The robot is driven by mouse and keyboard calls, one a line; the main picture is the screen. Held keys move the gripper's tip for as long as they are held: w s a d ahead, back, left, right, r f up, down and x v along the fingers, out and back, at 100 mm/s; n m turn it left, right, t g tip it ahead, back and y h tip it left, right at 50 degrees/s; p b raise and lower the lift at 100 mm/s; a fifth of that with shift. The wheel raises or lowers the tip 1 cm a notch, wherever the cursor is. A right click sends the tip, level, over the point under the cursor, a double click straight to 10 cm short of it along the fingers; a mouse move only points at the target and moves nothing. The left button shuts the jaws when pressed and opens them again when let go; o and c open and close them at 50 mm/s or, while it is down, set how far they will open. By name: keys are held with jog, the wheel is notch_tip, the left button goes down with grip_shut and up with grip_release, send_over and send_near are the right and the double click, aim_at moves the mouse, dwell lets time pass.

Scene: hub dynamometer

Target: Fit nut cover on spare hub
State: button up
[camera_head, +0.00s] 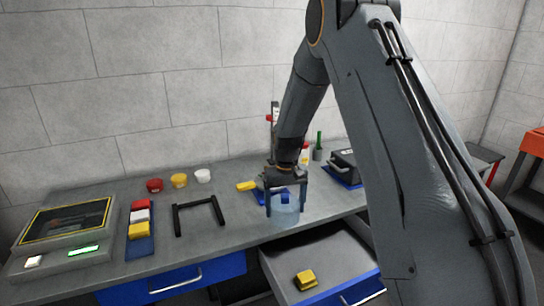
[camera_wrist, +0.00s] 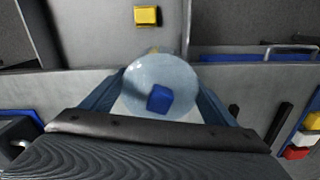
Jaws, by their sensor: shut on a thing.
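My gripper (camera_head: 286,207) reaches down over the front part of the bench, its fingers on both sides of a clear pale-blue round vessel (camera_head: 285,217). In the wrist view the vessel (camera_wrist: 160,70) fills the space between the fingers, and the gripper is shut on it. A small blue block (camera_wrist: 158,98) shows in or behind the clear vessel; I cannot tell which. It also shows in the head view (camera_head: 285,198). I cannot tell for sure which thing is the nut cover or the spare hub.
An open drawer (camera_head: 335,262) below the bench holds a yellow block (camera_head: 305,280). Red (camera_head: 154,185), yellow (camera_head: 179,180) and white (camera_head: 203,175) round pieces stand at the back. A black frame (camera_head: 200,214), a blue tray (camera_head: 151,245) of blocks and a display unit (camera_head: 65,235) are left.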

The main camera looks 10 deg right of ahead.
jog(key=w+r, duration=0.7)
jog(key=w, duration=0.3)
